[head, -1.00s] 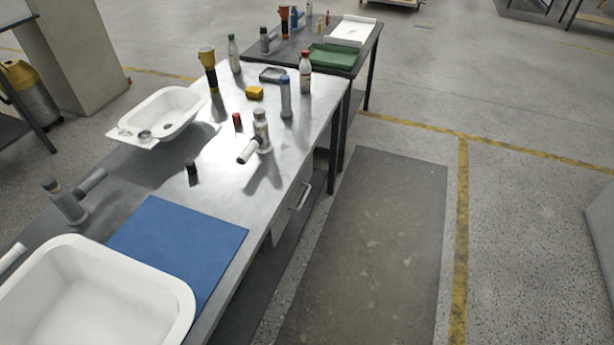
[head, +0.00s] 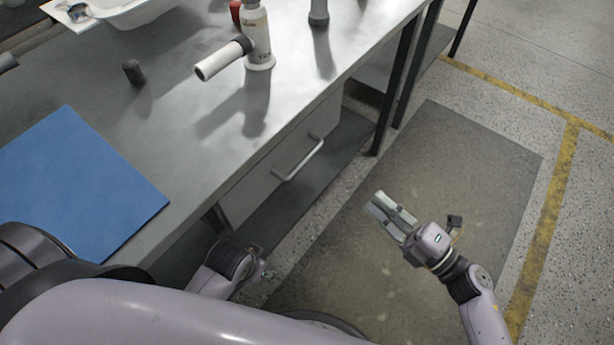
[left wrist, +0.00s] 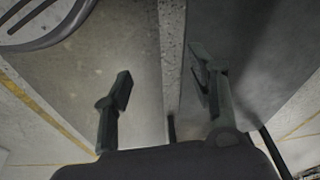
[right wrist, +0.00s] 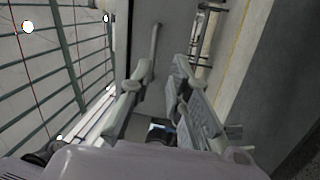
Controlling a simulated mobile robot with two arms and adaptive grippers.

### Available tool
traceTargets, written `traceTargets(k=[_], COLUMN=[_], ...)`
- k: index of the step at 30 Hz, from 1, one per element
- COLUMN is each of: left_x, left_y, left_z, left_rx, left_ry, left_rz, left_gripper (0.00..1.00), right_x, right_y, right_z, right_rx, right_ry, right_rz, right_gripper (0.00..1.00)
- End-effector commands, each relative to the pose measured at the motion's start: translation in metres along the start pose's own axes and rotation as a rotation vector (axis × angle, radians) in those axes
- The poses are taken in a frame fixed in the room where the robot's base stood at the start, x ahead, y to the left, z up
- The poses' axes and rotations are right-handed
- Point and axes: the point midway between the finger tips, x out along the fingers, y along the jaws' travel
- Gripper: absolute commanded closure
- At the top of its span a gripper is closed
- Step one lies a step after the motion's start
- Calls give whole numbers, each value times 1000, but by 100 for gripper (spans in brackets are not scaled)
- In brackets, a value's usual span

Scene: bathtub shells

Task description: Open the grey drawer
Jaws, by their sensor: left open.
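The grey drawer (head: 262,186) is under the steel bench in the head view, with a pale bar handle (head: 299,161) on its front. It looks shut. My right gripper (head: 388,214) is to the right of the handle, over the dark floor mat, apart from the drawer. In the right wrist view the right gripper (right wrist: 155,72) has a gap between its fingers and holds nothing; the handle (right wrist: 154,48) shows beyond them. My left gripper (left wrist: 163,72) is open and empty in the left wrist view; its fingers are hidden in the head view.
The steel bench (head: 200,110) carries a blue mat (head: 75,180), a dark cylinder (head: 133,73), a white bottle (head: 258,35) with a side tube, and a white basin (head: 130,10). Bench legs (head: 397,85) stand behind the drawer. Floor on the right is clear.

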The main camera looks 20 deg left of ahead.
Motion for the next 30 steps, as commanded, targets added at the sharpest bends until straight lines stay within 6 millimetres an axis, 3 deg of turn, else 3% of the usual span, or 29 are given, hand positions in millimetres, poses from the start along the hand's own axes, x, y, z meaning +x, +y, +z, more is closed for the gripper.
traceTargets(k=[4, 11, 24, 30], left_x=[-4, -6, 1, 0], left_y=[-1, -1, 0, 0], left_z=[-2, -2, -1, -2], left_rx=[-1, -1, -1, -1], left_ry=[9, 8, 7, 9], left_rz=[-2, -2, -1, -1], left_gripper=[47, 47, 47, 47], right_x=[4, 29, 124, 158], right_y=[1, 6, 6, 5], right_z=[-19, -26, -36, -39], right_rx=[-84, -98, -95, -94], right_ry=[94, 109, 108, 107], right_rz=[7, 12, 12, 10], right_gripper=[82, 82, 82, 82])
